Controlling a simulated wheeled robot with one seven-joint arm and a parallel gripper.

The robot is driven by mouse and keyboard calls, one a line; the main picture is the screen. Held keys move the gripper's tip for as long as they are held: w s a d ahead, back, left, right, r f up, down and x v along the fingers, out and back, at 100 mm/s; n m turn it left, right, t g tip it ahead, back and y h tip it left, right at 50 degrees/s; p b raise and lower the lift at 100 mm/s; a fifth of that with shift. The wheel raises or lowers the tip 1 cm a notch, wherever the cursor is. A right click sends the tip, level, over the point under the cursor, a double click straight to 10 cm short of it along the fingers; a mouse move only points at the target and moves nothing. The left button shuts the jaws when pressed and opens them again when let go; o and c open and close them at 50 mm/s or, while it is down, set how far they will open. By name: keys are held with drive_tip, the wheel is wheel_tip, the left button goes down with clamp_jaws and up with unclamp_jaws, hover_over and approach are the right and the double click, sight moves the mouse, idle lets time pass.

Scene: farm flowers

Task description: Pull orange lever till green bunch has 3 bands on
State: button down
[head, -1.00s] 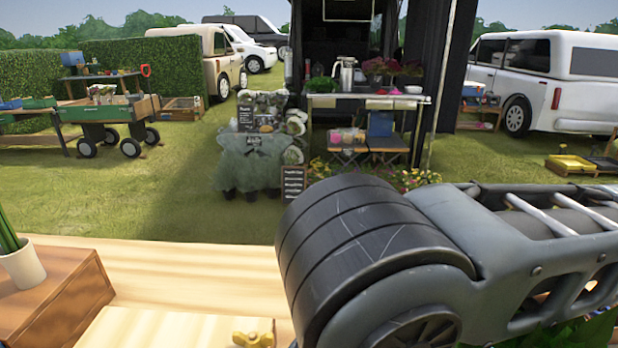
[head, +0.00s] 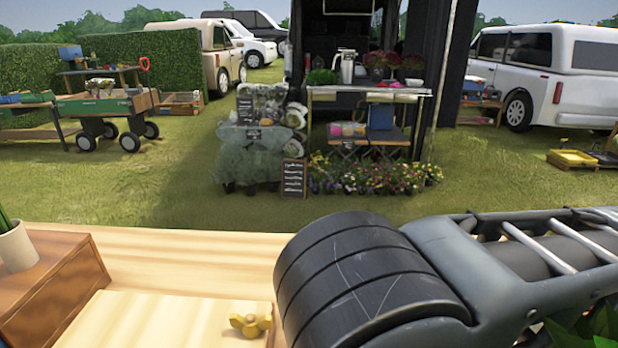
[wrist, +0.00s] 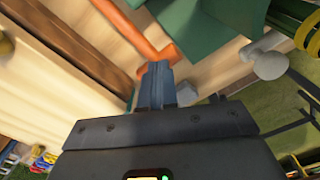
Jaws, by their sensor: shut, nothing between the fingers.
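In the wrist view, the orange lever (wrist: 138,33) runs diagonally over the pale wooden bench, just beyond my gripper (wrist: 157,72). The fingers are shut and empty. Their tips are close to the lever's lower end; I cannot tell whether they touch it. A green bunch of stems (wrist: 285,14) shows at the upper right corner, cut by the frame edge, with yellow-green banding (wrist: 309,28) around it. I cannot count its bands. In the head view, my arm covers the lower right and the lever is hidden.
A green panel (wrist: 207,28) and a grey rounded knob (wrist: 268,65) lie beyond my fingers. In the head view, a brass wing nut (head: 250,324) sits on a wooden board (head: 165,322). A potted plant (head: 17,248) stands on a brown box (head: 58,275) at left.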

drive_tip(key=shift+r, duration=0.1)
wheel_tip(320, 180, up, 15)
drive_tip(key=s+p, duration=0.2)
drive_tip(key=p, duration=1.2)
